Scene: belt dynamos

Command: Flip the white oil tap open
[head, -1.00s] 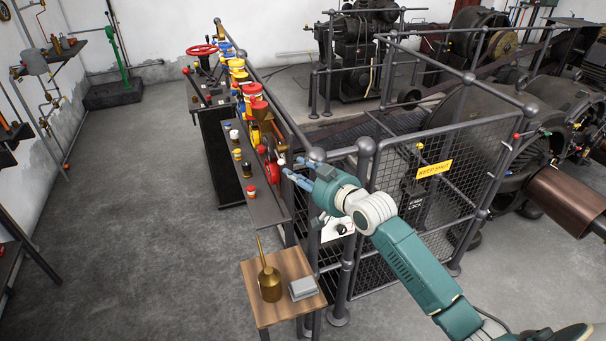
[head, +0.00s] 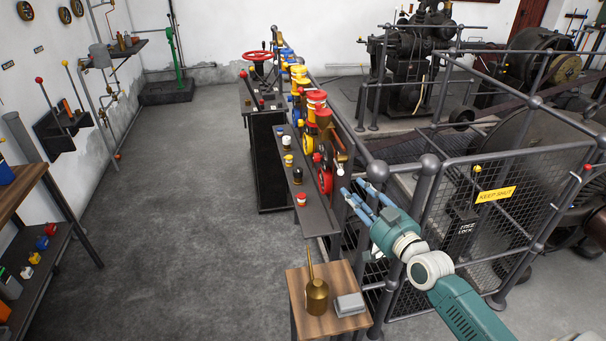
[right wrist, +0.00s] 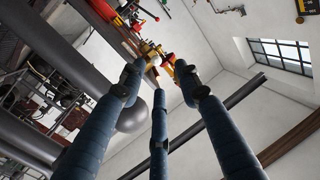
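A small white ball knob (head: 340,171), which looks like the white oil tap's handle end, sits at the near right end of the shelf of coloured oilers, beside a red wheel-like part (head: 324,172). My right gripper (head: 356,190) is just below and right of the knob in the head view, its blue fingers spread. In the right wrist view the white knob (right wrist: 155,60) shows beyond and between the open fingertips (right wrist: 158,76). I cannot tell whether a finger touches it. Nothing is held. My left gripper is out of view.
The oiler shelf (head: 316,215) carries several small coloured caps. A mesh guard (head: 510,200) with grey posts and a yellow sign (head: 496,194) stands right of the gripper. A small wooden table (head: 328,322) with a brass oil can (head: 317,297) is below. The floor at left is clear.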

